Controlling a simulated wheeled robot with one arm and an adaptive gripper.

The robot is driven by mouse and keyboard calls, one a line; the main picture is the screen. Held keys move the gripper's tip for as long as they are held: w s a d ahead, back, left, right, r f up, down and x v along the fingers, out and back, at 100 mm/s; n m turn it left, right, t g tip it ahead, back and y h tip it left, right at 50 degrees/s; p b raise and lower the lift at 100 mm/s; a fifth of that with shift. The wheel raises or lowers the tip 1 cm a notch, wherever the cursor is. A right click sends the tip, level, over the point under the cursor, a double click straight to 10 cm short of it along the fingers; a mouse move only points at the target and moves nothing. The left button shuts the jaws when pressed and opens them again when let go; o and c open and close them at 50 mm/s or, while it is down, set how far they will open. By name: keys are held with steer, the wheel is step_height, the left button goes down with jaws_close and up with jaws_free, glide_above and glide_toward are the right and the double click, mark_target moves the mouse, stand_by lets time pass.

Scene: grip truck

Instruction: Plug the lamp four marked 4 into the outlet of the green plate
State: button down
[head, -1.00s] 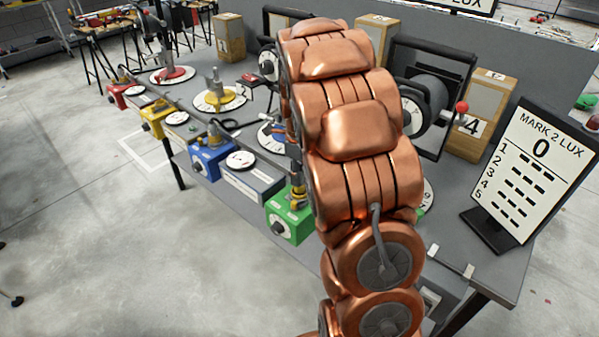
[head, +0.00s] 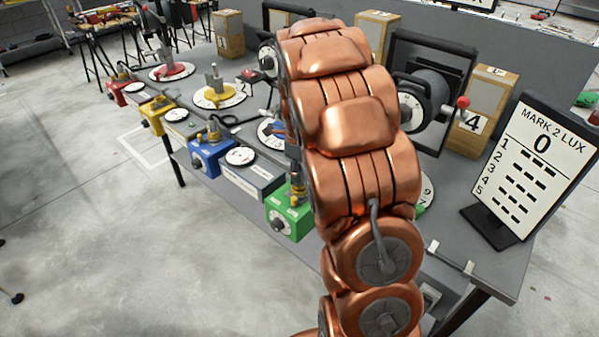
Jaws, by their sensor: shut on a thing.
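A wooden box marked 4 (head: 473,122) stands at the right back of the grey table, beside a black-framed lamp (head: 428,98) with a white dial. The lamp's plug cannot be made out. A green box (head: 289,218) with a dial sits at the table's front edge, with a yellow fitting (head: 297,193) on top. A green part (head: 420,210) by a white disc shows just right of my copper arm. I cannot tell which green part bears the outlet. My arm crosses the middle of the view and hides my gripper.
Blue (head: 208,157), yellow (head: 155,115) and red (head: 117,92) boxes line the front edge. A yellow round plate (head: 219,97) lies behind them. A sign reading MARK 2 LUX (head: 538,165) shows 0 at the right. The floor in front is clear.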

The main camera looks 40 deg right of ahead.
steer(key=shift+f, duration=0.4)
steer(key=shift+c, duration=2)
jaws_free()
steer(key=shift+r, duration=0.2)
steer(key=shift+r+p, duration=0.6)
steer(key=shift+r, duration=1.75)
